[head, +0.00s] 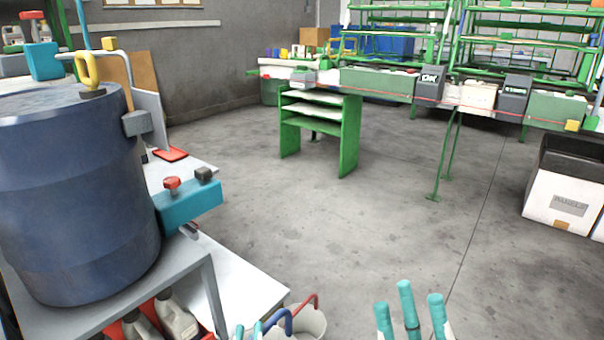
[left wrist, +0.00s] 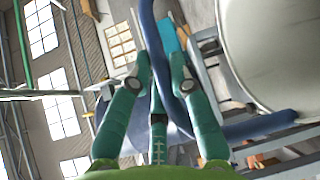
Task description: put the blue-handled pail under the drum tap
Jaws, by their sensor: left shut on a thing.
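The blue drum (head: 75,190) lies at the left in the head view. A teal tap block (head: 188,205) with a red knob juts from its side, above a pale shelf. My left gripper (head: 250,331) is at the bottom edge, shut on the blue handle (head: 279,318). The left wrist view shows the handle (left wrist: 255,128) running between my left fingers (left wrist: 158,75), with a large pale pail wall (left wrist: 275,50) to the right. The pail's bottom is out of view. My right gripper (head: 410,312) has its fingers spread, with nothing visible between them.
A red handle (head: 308,301) rises at a pale pail (head: 312,322) beside the blue handle; whose pail it is, I cannot tell. Jugs (head: 177,318) stand under the drum's grey stand (head: 212,290). A white box (head: 568,200) is at right. The middle floor is clear.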

